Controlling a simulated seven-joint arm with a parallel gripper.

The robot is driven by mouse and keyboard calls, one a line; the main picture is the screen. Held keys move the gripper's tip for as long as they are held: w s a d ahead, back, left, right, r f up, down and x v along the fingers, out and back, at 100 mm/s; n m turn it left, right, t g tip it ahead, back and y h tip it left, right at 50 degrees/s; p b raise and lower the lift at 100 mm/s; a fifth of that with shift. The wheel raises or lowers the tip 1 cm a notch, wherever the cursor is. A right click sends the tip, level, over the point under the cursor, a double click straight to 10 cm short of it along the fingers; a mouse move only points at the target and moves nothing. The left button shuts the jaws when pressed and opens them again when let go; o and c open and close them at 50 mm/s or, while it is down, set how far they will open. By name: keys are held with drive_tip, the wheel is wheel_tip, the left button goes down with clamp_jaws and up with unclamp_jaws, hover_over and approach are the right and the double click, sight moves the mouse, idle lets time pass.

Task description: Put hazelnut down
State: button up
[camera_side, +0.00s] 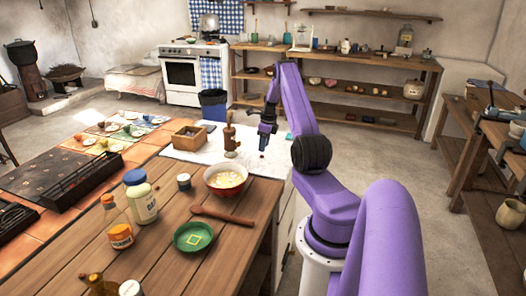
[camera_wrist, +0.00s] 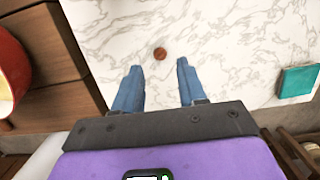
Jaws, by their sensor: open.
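The hazelnut (camera_wrist: 160,53) is a small round brown nut lying on the white marble slab (camera_wrist: 210,25). In the wrist view it sits just ahead of my fingertips, about midway between them and apart from both. My gripper (camera_wrist: 160,72) has two blue fingers spread open with nothing between them. In the side view my gripper (camera_side: 264,148) points down over the marble at the counter's far right end. The hazelnut shows there as a tiny dark spot (camera_side: 262,156) just below the fingers.
A red bowl (camera_side: 226,191) with pale contents stands on the wooden counter nearby; a brown wooden grinder (camera_side: 230,140) stands left of my gripper. A teal item (camera_wrist: 297,81) lies near the marble's right edge. The marble around the hazelnut is clear.

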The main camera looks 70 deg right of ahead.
wheel_tip(320, 180, up, 8)
drive_tip(key=s, duration=0.1)
drive_tip(key=w+a+r+n, duration=0.3)
drive_tip(key=w+a+n, duration=0.3)
drive_tip(key=w+a, duration=0.35)
drive_tip(key=w+a+r+n+g, duration=0.1)
drive_tip(key=a+r+n, duration=0.2)
drive_tip(key=a+n, duration=0.85)
drive_tip(key=w+a+r+n, duration=0.2)
drive_tip(key=a+r+n, duration=0.2)
drive_tip(key=a, duration=1.5)
drive_tip(key=s+a+r+n, duration=0.2)
drive_tip(key=s+a+n, duration=1.2)
drive_tip(key=a, duration=0.2)
drive_tip(key=s+a+n, duration=0.2)
drive_tip(key=s+n, duration=1.1)
drive_tip(key=s, duration=0.2)
drive_tip(key=shift+s+a+f+g, duration=0.15)
drive_tip(key=shift+f+g, duration=0.15)
